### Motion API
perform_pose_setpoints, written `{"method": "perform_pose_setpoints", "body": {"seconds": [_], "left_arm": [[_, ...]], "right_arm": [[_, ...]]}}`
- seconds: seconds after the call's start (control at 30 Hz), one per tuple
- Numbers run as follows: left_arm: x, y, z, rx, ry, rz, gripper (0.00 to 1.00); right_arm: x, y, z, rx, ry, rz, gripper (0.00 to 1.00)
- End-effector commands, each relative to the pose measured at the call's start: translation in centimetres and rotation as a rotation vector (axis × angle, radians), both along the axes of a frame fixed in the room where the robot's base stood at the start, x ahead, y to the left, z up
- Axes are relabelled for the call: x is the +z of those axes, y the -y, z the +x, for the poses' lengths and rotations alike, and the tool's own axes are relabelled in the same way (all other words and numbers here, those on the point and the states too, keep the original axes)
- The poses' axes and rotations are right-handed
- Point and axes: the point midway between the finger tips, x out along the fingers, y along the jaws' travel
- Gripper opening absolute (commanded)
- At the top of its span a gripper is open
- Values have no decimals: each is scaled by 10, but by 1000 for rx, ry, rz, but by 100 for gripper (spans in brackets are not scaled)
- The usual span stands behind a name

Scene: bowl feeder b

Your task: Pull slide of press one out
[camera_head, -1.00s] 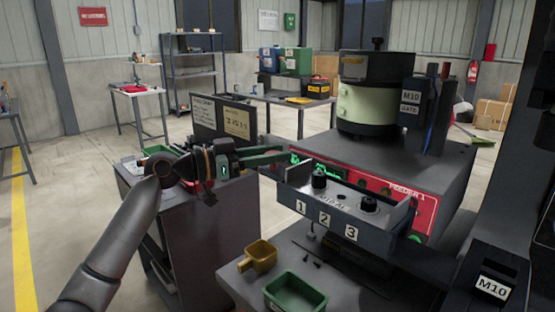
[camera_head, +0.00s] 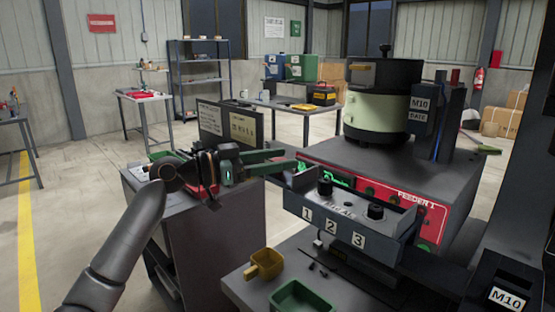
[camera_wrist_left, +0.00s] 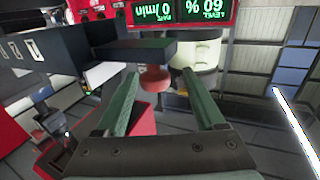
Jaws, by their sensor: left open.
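My left gripper (camera_head: 292,163) comes in from the left with its two green fingers pointing right. It is open, beside the left end of the dark unit numbered 1, 2, 3 (camera_head: 345,228). In the left wrist view a reddish round knob (camera_wrist_left: 155,78) under a dark block (camera_wrist_left: 142,50) shows between the open fingers (camera_wrist_left: 160,72). I cannot tell whether the fingers touch the knob. The numbered unit has black knobs (camera_head: 375,211) on top. No part is clearly marked as the slide of press one. My right gripper is not in view.
The red FEEDER 1 panel (camera_head: 422,206) stands behind the numbered unit, with the bowl feeder (camera_head: 372,112) above. A yellow scoop (camera_head: 267,263) and a green tray (camera_head: 300,297) stand in front. A dark cabinet (camera_head: 205,240) is below my left gripper. Open floor lies at the left.

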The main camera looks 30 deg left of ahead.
Motion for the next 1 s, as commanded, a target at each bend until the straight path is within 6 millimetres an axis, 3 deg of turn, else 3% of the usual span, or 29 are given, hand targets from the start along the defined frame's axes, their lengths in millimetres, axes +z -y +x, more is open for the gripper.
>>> {"method": "perform_pose_setpoints", "body": {"seconds": [0.27, 0.7, 1.0], "left_arm": [[-2, -8, -9, -1, -2, -1, 71], [-3, -66, -73, 1, -1, 1, 71], [0, -83, -92, 0, 0, 0, 71]], "right_arm": [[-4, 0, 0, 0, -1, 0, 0], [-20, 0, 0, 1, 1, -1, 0], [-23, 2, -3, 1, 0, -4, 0]]}}
